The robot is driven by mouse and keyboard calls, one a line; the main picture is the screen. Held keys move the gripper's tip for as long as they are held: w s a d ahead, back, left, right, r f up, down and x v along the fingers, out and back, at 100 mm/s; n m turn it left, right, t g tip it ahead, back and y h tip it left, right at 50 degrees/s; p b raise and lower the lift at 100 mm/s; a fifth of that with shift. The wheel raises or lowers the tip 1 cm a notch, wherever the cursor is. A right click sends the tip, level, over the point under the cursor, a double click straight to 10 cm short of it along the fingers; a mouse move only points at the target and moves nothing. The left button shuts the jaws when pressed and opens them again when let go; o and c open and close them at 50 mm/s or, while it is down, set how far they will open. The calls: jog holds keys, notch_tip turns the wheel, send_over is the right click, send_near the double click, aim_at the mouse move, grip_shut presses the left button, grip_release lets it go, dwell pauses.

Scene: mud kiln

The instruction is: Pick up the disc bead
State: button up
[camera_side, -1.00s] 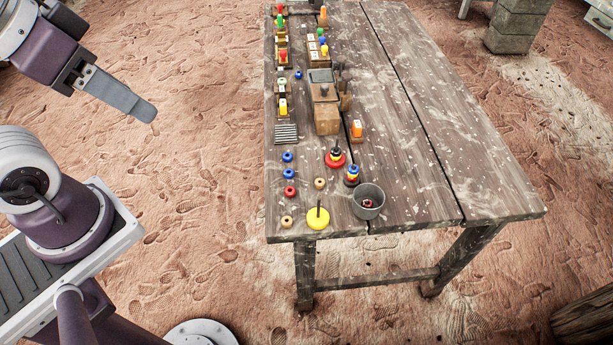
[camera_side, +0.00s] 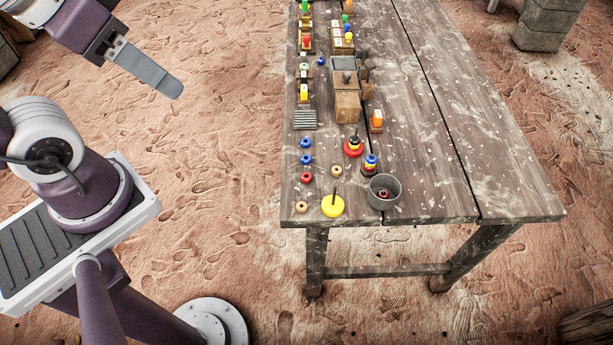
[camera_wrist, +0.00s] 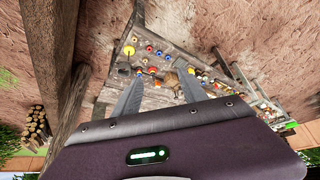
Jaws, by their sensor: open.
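Several small ring-shaped beads lie at the table's near left corner in the side view: two blue beads (camera_side: 306,151), a red bead (camera_side: 307,178) and two tan beads, one farther right (camera_side: 337,171) and one near the front edge (camera_side: 301,207). I cannot tell which is the disc bead. They look tiny in the wrist view, with a blue one (camera_wrist: 149,47) among them. My gripper (camera_side: 172,88) is left of the table, well apart from the beads. In the wrist view its two fingers (camera_wrist: 160,77) are spread with nothing between them.
A yellow disc with an upright post (camera_side: 333,206) stands near the front edge, beside a grey cup (camera_side: 383,192) holding something small. The table's right side (camera_side: 450,120) is clear.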

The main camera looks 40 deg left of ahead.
jog(key=w+d+f+n+g, duration=0.1)
jog(key=w+f+n, duration=0.15)
jog(key=w, duration=0.35)
jog(key=w+f+n+g, duration=0.1)
jog(key=w+n, duration=0.3)
jog(key=w, duration=0.2)
jog(key=n+g, duration=0.3)
jog(key=n, duration=0.6)
send_over(306, 178)
jog(key=a, duration=0.1)
notch_tip(306, 178, down, 20)
jog(key=f, duration=0.4)
jog(key=f+n, duration=0.1)
jog(key=f, duration=0.3)
jog(key=f+n, duration=0.1)
jog(key=f, duration=0.4)
jog(key=shift+w+d+f+g, duration=0.1)
jog(key=shift+w+d+g, duration=0.2)
grip_shut()
